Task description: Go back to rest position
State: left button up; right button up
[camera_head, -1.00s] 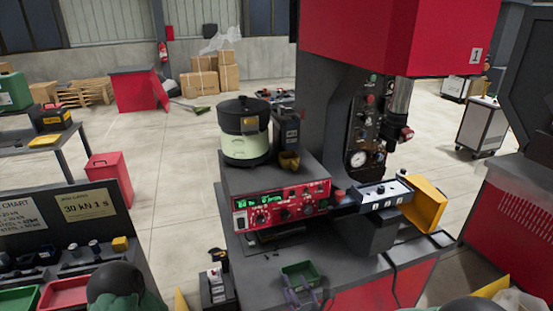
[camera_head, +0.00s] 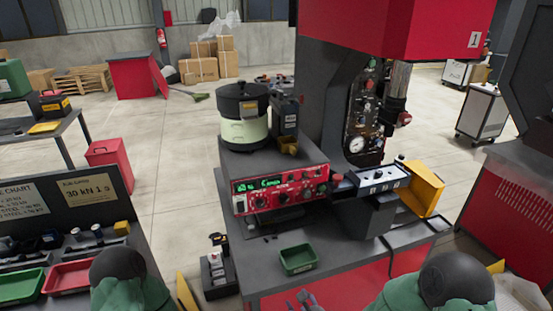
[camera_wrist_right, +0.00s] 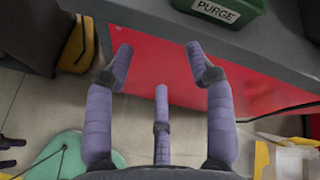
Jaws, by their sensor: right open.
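My right gripper (camera_head: 303,299) shows at the bottom edge of the head view, just in front of the bench and near a small green bin (camera_head: 297,259). In the right wrist view its purple-grey fingers (camera_wrist_right: 160,65) are spread with nothing between them. The bin, labelled PURGE, stands on the bench top at the upper edge of that view (camera_wrist_right: 232,12), apart from the fingers. My left gripper is out of view; only part of my left arm shows at the bottom left of the head view.
The grey bench (camera_head: 345,262) has a red front. It carries a red control unit (camera_head: 280,187), a bowl feeder (camera_head: 244,115) and a press (camera_head: 330,85). A dark rack with red (camera_head: 70,276) and green trays stands at left. Open floor (camera_head: 170,190) lies between.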

jog(key=s+d+f+n+g, duration=0.2)
jog(key=s+f+n+g, duration=0.9)
jog(key=s+f+n, duration=0.7)
jog(key=shift+s+d+n, duration=0.2)
jog(key=shift+s+n, duration=0.7)
jog(key=shift+s, duration=0.2)
